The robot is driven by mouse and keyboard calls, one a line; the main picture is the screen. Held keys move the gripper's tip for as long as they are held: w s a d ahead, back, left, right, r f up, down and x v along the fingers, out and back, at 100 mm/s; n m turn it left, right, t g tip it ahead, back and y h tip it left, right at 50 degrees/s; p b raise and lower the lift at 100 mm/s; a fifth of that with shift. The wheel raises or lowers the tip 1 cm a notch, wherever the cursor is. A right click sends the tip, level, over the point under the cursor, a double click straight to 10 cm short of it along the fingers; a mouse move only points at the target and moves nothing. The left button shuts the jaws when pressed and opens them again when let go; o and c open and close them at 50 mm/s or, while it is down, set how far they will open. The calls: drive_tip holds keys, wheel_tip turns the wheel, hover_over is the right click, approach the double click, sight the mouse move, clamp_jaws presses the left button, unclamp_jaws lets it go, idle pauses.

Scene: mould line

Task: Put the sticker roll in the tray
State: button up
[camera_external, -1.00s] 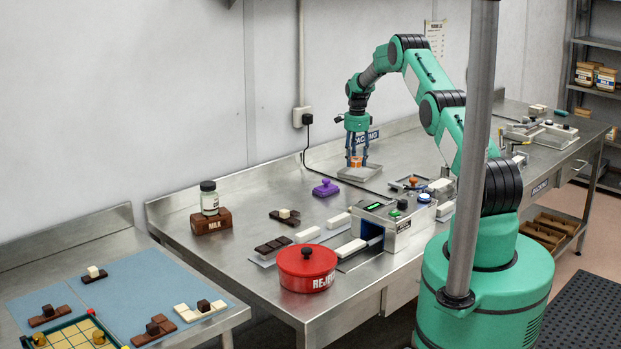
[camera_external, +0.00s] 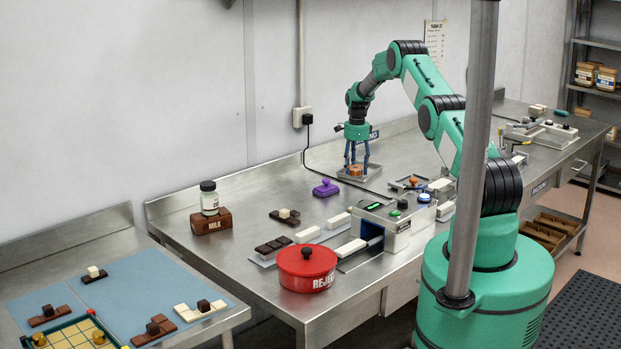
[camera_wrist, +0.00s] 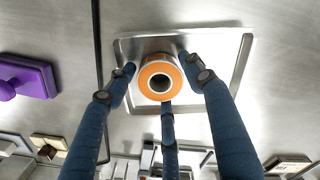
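The sticker roll (camera_external: 356,170) is orange-faced with a pale core and a dark centre hole. It lies flat in the shallow metal tray (camera_external: 374,177). In the wrist view the roll (camera_wrist: 147,88) sits inside the tray's left part, with bare tray (camera_wrist: 222,85) to its right. My gripper (camera_external: 357,168) points down over the tray with its fingers spread around the roll. In the wrist view my gripper (camera_wrist: 160,76) shows a gap between the left fingertip and the roll; contact of the other fingertips is hard to tell.
A purple-handled stamp (camera_external: 326,188) stands left of the tray. A dark cable (camera_wrist: 98,60) runs close to the tray. A red reject pot (camera_external: 306,268) is nearer the front.

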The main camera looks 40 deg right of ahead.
drive_tip(key=shift+r, duration=0.2)
wheel_tip(320, 180, up, 12)
idle(0.8)
idle(0.5)
